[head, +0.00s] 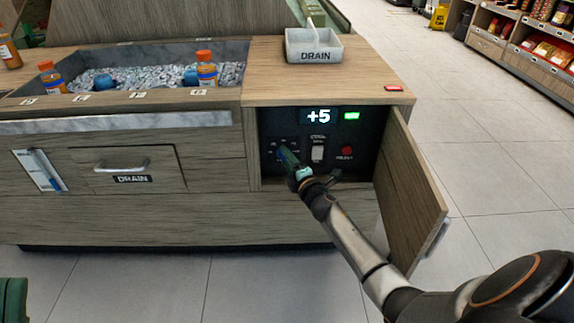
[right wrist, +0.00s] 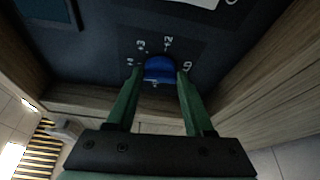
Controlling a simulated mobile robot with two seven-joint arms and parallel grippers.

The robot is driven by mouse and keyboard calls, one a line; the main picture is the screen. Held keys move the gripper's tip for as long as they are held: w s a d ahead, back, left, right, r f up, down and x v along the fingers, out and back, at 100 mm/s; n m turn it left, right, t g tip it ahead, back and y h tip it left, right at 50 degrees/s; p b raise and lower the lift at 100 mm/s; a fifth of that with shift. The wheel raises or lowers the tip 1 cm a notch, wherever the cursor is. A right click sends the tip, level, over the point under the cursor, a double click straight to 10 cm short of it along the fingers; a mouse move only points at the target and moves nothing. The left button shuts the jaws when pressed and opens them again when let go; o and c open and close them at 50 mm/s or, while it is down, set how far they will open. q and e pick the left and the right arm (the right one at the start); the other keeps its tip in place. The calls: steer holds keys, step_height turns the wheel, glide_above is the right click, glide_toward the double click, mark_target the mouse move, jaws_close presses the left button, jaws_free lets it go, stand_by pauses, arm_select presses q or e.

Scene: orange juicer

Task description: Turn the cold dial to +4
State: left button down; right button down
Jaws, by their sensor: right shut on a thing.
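The cold dial is a blue knob (right wrist: 159,70) on the dark control panel (head: 269,126) inside the open compartment. White marks ring the knob in the right wrist view. My right gripper (right wrist: 156,76) has its green fingers on either side of the knob and is shut on it. In the head view my right gripper (head: 287,157) covers most of the knob. The display (head: 318,116) above reads +5, with a lit green light (head: 351,116) beside it. My left gripper cannot be made out; only a green part shows at the lower left edge.
The cabinet door (head: 412,185) stands open to the right of the panel, close to my right arm. A white switch (head: 317,153) and a red button (head: 347,151) sit right of the dial. An ice bin with bottles and a DRAIN tray (head: 314,47) are above.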

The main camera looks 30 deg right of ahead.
steer(key=shift+f+m+t, duration=0.1)
steer(key=shift+m+t, duration=0.2)
steer(key=shift+m, duration=0.3)
steer(key=shift+c, duration=1.4)
jaws_free()
steer(key=shift+s, duration=0.1)
steer(key=s+a+p, duration=0.2)
steer(key=s+p, duration=0.2)
steer(key=s, duration=0.8)
steer(key=shift+s, duration=0.1)
